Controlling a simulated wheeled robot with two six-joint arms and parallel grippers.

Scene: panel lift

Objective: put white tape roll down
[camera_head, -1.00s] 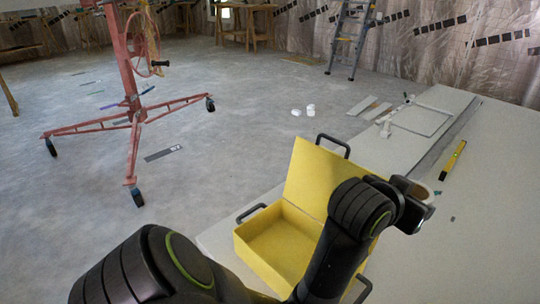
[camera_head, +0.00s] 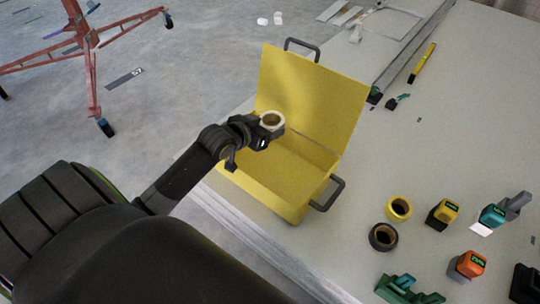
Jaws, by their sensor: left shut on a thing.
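The white tape roll (camera_head: 271,121) is held in my left gripper (camera_head: 262,130), which is shut on it. The roll is over the open yellow toolbox (camera_head: 262,192), near its left side and in front of the raised lid (camera_head: 312,95). It appears to be above the box floor, apart from it. The toolbox stands at the left edge of the table, and its interior looks empty where I can see it. My right gripper is not in view.
A yellow tape roll (camera_head: 398,208) and a black tape roll (camera_head: 383,237) lie right of the toolbox. Several small tools, including an orange tape measure (camera_head: 469,264), stand nearby. A yellow level (camera_head: 422,63) lies farther back. The table (camera_head: 440,150) is clear between them.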

